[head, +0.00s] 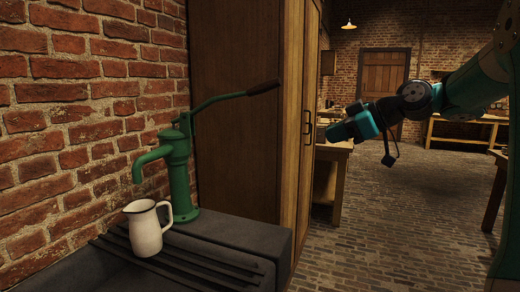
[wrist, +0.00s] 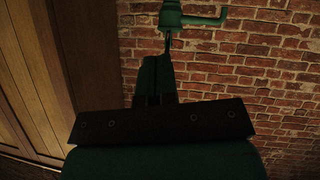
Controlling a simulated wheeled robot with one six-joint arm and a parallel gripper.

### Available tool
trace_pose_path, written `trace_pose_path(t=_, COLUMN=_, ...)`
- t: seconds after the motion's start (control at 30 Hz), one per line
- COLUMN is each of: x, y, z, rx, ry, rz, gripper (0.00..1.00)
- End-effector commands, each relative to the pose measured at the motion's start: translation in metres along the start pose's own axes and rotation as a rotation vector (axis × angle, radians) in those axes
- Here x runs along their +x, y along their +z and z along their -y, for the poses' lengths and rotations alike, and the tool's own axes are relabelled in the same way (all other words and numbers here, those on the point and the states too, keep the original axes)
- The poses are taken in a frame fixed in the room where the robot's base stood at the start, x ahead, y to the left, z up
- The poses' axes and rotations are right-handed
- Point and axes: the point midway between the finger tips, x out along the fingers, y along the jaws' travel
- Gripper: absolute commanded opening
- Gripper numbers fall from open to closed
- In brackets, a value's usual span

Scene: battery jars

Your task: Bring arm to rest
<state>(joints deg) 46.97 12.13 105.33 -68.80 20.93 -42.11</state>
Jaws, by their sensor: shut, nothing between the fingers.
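My gripper (head: 334,132) is held up in the air in the head view, at the end of my arm reaching in from the right. It points left toward the wooden cabinet. Its fingers (wrist: 155,72) are together and empty in the wrist view. The green hand pump (head: 177,165) stands on the dark counter at left, well apart from my gripper. The pump also shows upside down at the top of the wrist view (wrist: 172,14). A white enamel jug (head: 145,230) stands upright below the pump's spout.
A tall wooden cabinet (head: 235,120) stands between the pump and my gripper. The pump's handle (head: 235,95) sticks out to the right in front of it. A wooden table (head: 333,155) is behind my gripper. The brick floor (head: 400,215) in the middle is clear.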

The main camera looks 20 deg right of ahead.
Motion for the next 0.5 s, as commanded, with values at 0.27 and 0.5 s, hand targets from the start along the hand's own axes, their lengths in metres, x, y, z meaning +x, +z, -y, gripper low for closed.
trace_pose_path(t=0.27, x=0.022, y=-0.016, z=0.036, rx=0.046, ry=-0.072, rz=0.045, gripper=0.00)
trace_pose_path(t=0.5, x=0.063, y=-0.038, z=0.205, rx=0.230, ry=-0.307, rz=0.328, gripper=0.00)
